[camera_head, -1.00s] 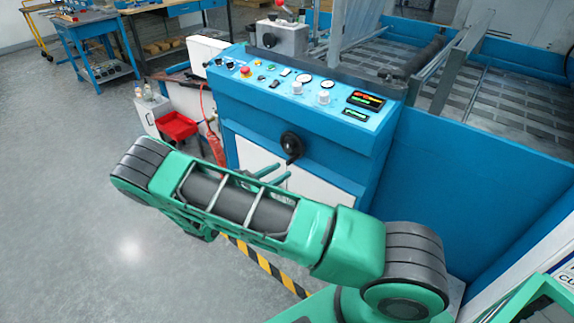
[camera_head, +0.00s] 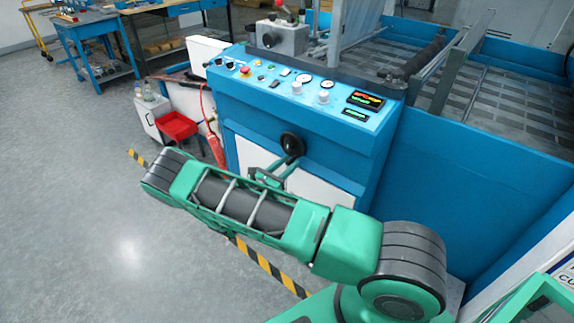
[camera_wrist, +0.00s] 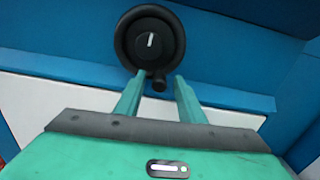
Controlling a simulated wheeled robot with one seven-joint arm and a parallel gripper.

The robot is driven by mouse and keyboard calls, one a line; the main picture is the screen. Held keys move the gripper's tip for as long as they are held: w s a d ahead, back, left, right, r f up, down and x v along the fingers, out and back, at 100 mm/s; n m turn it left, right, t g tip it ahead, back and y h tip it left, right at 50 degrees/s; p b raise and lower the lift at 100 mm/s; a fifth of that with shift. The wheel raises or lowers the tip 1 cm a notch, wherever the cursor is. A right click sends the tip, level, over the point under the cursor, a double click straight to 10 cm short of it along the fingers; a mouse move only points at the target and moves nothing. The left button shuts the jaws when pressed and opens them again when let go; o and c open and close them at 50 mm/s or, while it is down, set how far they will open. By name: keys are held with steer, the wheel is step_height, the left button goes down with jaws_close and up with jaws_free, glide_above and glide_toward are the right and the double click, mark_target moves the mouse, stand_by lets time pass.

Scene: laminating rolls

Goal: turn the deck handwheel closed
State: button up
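The handwheel (camera_head: 291,144) is a black round wheel on the front of the blue machine below its control panel. In the wrist view the handwheel (camera_wrist: 150,38) shows a white mark on its hub, and a small dark knob (camera_wrist: 159,82) sits at its lower rim. My gripper (camera_wrist: 157,88) is just below the wheel, its two green fingers apart. The knob appears between the fingertips, with gaps at both sides; whether either finger touches it I cannot tell. In the head view my gripper (camera_head: 280,168) is partly hidden behind my arm.
The control panel (camera_head: 300,88) with knobs and buttons is above the wheel. A red fire extinguisher (camera_head: 216,150) and a red bin (camera_head: 177,126) stand to the left. Yellow-black floor tape (camera_head: 262,262) runs below. Open grey floor lies at left.

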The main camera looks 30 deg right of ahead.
steer(key=shift+w+d, duration=0.2)
steer(key=shift+d, duration=0.35)
